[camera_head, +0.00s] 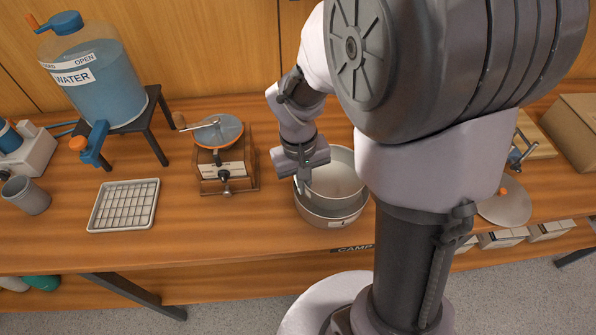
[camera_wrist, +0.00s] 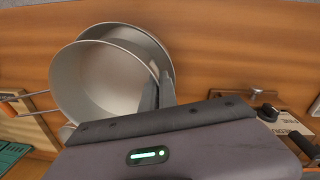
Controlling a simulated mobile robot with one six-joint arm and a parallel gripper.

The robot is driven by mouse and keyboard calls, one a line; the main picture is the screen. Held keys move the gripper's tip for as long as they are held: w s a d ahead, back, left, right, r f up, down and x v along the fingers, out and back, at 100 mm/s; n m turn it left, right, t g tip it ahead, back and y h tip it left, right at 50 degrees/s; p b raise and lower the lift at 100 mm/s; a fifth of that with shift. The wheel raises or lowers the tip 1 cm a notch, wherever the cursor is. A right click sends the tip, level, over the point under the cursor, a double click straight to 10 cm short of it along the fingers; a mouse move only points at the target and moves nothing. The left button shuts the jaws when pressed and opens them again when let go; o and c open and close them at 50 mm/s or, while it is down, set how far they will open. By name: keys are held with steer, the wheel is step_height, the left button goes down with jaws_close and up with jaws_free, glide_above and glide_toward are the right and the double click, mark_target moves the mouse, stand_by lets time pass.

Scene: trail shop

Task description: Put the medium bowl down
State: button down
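The medium bowl (camera_head: 335,170) is a pale grey metal bowl. In the head view it sits inside or just above a larger bowl (camera_head: 330,217) with a small label on its front; I cannot tell whether the two touch. My gripper (camera_head: 303,184) is at the left rim of the medium bowl. In the wrist view the fingers (camera_wrist: 158,92) straddle the rim of the medium bowl (camera_wrist: 100,80), one inside and one outside, and look shut on it. The larger bowl's rim (camera_wrist: 125,32) shows behind it. My arm hides the area right of the bowls.
A grinder (camera_head: 225,165) stands left of the bowls, with a wire rack tray (camera_head: 124,206), a grey cup (camera_head: 27,195) and a water dispenser (camera_head: 98,85) further left. A lid (camera_head: 504,205) and a cardboard box (camera_head: 577,130) are at right.

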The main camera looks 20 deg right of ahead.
steer(key=shift+r, duration=0.1)
steer(key=shift+f+b, duration=0.4)
steer(key=shift+f, duration=0.25)
steer(key=c, duration=1.7)
jaws_free()
steer(key=shift+r, duration=0.1)
step_height(320, 180, up, 14)
steer(key=a+f+p, duration=0.1)
steer(key=p, duration=0.5)
steer(key=s+a+r+m+t+y, duration=0.1)
steer(key=s+a+r+t, duration=0.1)
steer(key=s+r, duration=0.1)
steer(key=s+a+r+m+t+y, duration=0.1)
steer(key=s+a+r+t, duration=0.1)
steer(key=s, duration=0.3)
steer(key=s+a+r+m+t, duration=0.1)
steer(key=s+a+r, duration=0.1)
steer(key=r, duration=0.3)
steer(key=shift+s+a+m+t+y, duration=0.2)
steer(key=shift+s+m+t+y, duration=0.2)
steer(key=shift+s, duration=0.5)
